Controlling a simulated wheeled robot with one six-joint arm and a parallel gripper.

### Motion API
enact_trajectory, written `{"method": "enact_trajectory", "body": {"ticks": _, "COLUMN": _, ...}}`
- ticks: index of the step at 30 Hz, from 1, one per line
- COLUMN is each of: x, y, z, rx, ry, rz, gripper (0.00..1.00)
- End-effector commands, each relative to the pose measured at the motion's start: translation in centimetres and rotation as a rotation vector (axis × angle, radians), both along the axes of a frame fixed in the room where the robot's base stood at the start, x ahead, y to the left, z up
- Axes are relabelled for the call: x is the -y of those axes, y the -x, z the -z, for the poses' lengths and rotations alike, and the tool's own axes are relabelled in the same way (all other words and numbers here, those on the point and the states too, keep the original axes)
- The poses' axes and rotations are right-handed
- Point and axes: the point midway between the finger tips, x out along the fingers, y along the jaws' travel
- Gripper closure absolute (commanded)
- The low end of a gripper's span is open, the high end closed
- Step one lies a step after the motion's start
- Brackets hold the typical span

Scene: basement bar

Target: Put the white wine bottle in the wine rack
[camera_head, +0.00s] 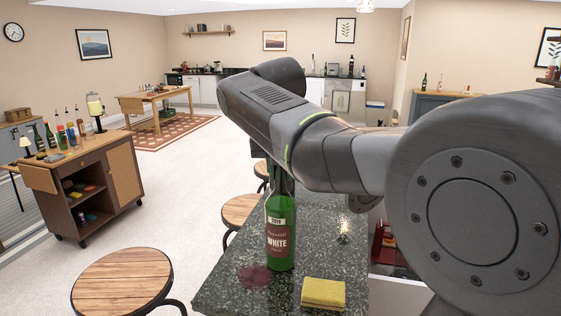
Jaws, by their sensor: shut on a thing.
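The white wine bottle (281,232) is green with a dark red label reading "WHITE". It is upright at the dark speckled bar counter (225,285), and I cannot tell whether its base touches the top. My gripper (270,160) is at the bottle's neck, shut on it, and mostly hidden behind my grey arm. The arm covers much of the middle and right of the view.
A yellow sponge (323,293) lies right of the bottle, and a dark red spill (255,277) lies left of it. Wooden stools (122,282) stand along the counter's left side. A brown cart with bottles (82,178) stands farther left. Open floor lies between.

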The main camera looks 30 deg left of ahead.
Motion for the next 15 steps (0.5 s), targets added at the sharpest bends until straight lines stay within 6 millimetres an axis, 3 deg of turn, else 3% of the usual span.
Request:
{"method": "enact_trajectory", "body": {"ticks": 8, "x": -0.01, "y": -0.03, "z": -0.02, "rx": 0.004, "ry": -0.003, "rz": 0.000, "gripper": 1.00}}
{"method": "enact_trajectory", "body": {"ticks": 9, "x": 0.00, "y": 0.00, "z": 0.24, "rx": 0.000, "ry": 0.000, "rz": 0.000, "gripper": 0.73}}
{"method": "enact_trajectory", "body": {"ticks": 12, "x": 0.00, "y": 0.00, "z": 0.19, "rx": 0.000, "ry": 0.000, "rz": 0.000, "gripper": 0.54}}
{"method": "enact_trajectory", "body": {"ticks": 15, "x": -0.01, "y": 0.00, "z": 0.18, "rx": 0.000, "ry": 0.000, "rz": 0.000, "gripper": 0.53}}
